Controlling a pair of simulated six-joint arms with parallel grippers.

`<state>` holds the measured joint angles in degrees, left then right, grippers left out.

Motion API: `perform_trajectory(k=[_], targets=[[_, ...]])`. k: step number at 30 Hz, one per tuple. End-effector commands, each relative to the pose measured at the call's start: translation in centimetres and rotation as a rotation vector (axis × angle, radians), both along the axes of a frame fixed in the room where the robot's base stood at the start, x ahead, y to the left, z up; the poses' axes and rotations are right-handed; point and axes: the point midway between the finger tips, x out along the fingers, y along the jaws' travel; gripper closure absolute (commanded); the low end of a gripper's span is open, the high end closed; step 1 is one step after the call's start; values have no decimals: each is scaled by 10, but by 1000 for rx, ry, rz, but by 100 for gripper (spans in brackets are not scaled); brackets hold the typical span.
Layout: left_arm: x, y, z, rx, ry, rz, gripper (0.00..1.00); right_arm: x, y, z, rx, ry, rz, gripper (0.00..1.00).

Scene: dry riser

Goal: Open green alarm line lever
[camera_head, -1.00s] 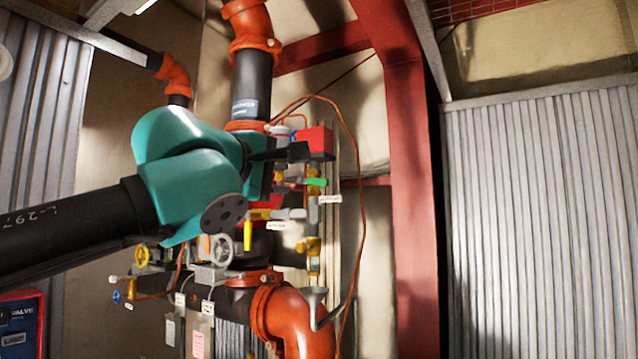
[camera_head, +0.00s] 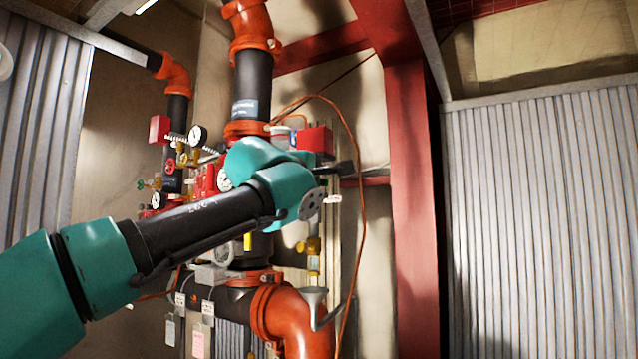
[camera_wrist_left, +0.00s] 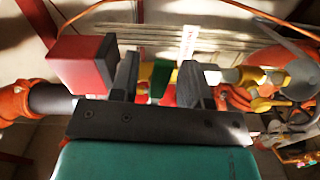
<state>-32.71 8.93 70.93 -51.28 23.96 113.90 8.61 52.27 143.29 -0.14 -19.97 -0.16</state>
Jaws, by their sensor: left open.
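The green lever (camera_wrist_left: 159,78) shows in the left wrist view between the two dark fingers of my left gripper (camera_wrist_left: 160,70). The fingers are apart, with a gap visible on each side of the lever; contact cannot be told. In the head view, my left gripper (camera_head: 342,169) is just below the red box (camera_head: 315,140), and my teal wrist hides the green lever. The red box also shows beside the left finger in the wrist view (camera_wrist_left: 85,62). My right gripper is in neither view.
A yellow lever (camera_head: 247,242) is partly hidden below my arm. An orange cable (camera_head: 357,150) loops close to my fingertips. A red steel column (camera_head: 412,190) stands to the right; the space before the corrugated wall (camera_head: 545,200) is free.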

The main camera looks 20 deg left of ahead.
Motion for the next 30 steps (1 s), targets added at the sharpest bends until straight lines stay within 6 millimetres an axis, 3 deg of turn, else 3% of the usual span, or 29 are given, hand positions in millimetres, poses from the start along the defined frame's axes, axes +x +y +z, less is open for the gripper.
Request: perform_trajectory(k=[9, 22, 30], targets=[[2, 0, 0, 1, 0, 0, 57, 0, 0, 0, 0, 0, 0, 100], [2, 0, 0, 1, 0, 0, 99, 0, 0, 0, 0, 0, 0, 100], [2, 0, 0, 7, -2, 0, 100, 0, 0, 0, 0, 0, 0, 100]])
